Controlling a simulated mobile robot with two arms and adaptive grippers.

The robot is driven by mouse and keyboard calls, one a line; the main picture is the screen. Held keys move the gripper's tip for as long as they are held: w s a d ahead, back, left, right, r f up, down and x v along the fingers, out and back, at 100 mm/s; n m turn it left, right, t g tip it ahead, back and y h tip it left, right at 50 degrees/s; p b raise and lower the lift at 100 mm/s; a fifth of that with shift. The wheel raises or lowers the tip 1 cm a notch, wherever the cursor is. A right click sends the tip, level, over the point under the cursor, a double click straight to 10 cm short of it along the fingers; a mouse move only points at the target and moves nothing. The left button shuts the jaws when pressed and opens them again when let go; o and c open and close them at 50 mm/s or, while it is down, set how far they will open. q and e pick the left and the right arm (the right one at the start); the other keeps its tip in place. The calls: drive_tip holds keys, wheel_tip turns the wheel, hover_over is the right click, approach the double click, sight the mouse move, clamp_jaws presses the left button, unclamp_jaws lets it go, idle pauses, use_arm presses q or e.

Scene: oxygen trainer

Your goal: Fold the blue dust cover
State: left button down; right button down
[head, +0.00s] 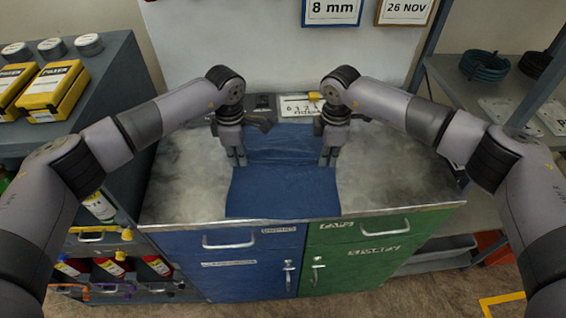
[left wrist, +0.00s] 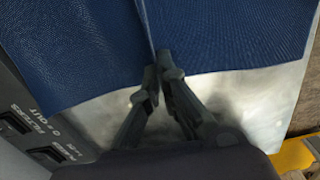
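The blue dust cover (head: 283,195) lies on the grey worktop, its front edge near the worktop's front edge. A crease runs across it between my grippers, and its rear part reaches back toward the wall. My left gripper (head: 237,163) is at the cover's left edge. In the left wrist view its fingertips (left wrist: 164,74) are together on the cover (left wrist: 225,35), pinching its edge where a crease starts. My right gripper (head: 327,162) is at the cover's right edge, fingers close together on the cloth; its exact grip is small in the head view.
The worktop (head: 185,190) is bare left and right of the cover. A dark device (head: 262,103) and a white label card (head: 298,107) stand behind it. A shelf with yellow boxes (head: 50,90) is at left, and a rack with coiled hoses (head: 485,66) at right.

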idle(0.8)
